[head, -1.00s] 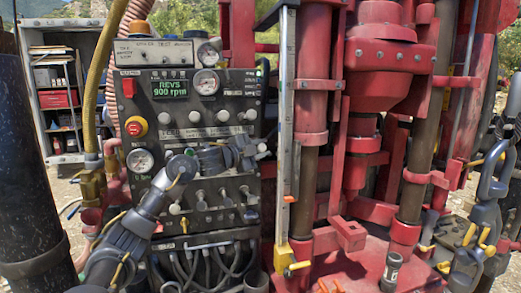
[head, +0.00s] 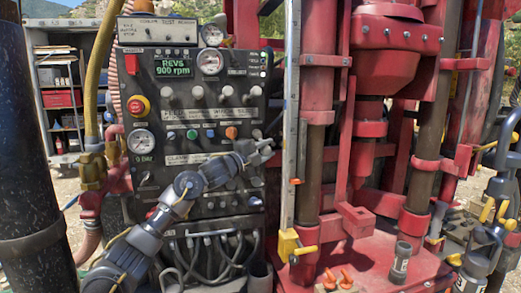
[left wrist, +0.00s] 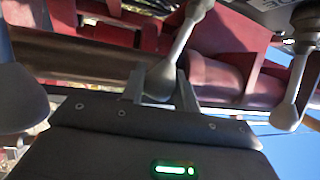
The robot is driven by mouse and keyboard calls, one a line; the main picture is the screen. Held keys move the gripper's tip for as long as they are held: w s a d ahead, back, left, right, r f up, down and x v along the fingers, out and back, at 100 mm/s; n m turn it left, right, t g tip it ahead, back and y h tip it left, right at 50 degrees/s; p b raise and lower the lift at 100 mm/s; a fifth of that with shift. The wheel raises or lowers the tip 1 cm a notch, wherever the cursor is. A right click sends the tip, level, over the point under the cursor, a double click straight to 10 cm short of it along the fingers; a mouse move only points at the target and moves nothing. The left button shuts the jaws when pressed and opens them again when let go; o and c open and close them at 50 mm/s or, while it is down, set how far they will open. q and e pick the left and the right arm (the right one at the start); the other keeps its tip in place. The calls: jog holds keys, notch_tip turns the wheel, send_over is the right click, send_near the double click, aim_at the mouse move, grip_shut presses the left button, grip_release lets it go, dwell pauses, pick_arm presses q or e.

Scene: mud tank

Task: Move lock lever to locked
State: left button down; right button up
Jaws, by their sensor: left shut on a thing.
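The control panel (head: 165,110) stands left of the red rig. My left gripper (head: 263,152) is in front of its right side. In the left wrist view my left gripper (left wrist: 160,88) is shut on the rounded end of a grey lever (left wrist: 181,38), whose slim shaft runs up from between the fingers. I cannot read a label for this lever, and the head view hardly shows it behind the gripper. A similar grey lever (left wrist: 290,112) hangs apart to the right. My right gripper is not clearly in view.
The red rig (head: 385,70) fills the right of the head view, close to my left gripper. A red emergency button (head: 138,105), gauges and several knobs are on the panel. Cables (head: 205,250) hang below it. A dark upright cylinder (head: 25,150) is at the far left.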

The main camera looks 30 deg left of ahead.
pick_arm(q)
jog(key=shift+w+a+f, duration=0.1)
jog(key=shift+f, duration=0.6)
jog(key=shift+a, duration=0.1)
jog(key=c, duration=1.3)
grip_release()
jog(key=shift+c, duration=0.2)
jog(key=shift+o, duration=1.2)
jog(key=shift+w+a+f, duration=0.1)
jog(key=shift+w+a, duration=0.05)
jog(key=shift+w, duration=0.05)
